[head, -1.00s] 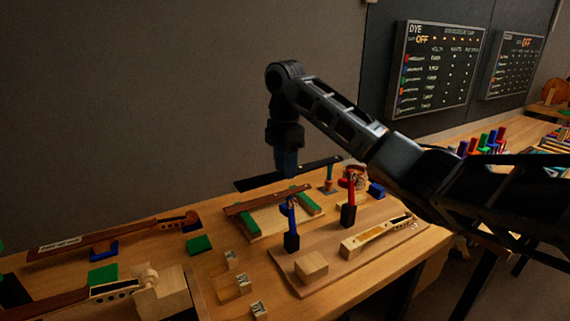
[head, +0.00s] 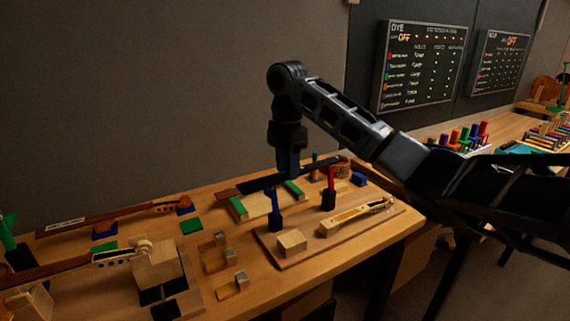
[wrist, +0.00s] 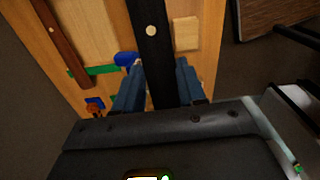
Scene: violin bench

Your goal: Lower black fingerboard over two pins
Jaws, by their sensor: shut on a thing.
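The black fingerboard (head: 262,184) is a long dark bar held level above the bench. My gripper (head: 289,172) is shut on it near its middle, pointing down. In the wrist view the black fingerboard (wrist: 151,60) runs between the fingers (wrist: 155,88) and carries a pale dot. A pale wooden neck (head: 352,217) lies on a brown board (head: 320,240), to the right of and nearer than my gripper, apart from the fingerboard. I cannot make out two pins on the neck.
A brown fingerboard (wrist: 62,42) lies on green supports (wrist: 95,70) below and beside the held one. Blue-handled (head: 275,203) and red-handled (head: 330,187) tools stand upright in dark holders near my gripper. A pale block (head: 291,241) sits on the brown board.

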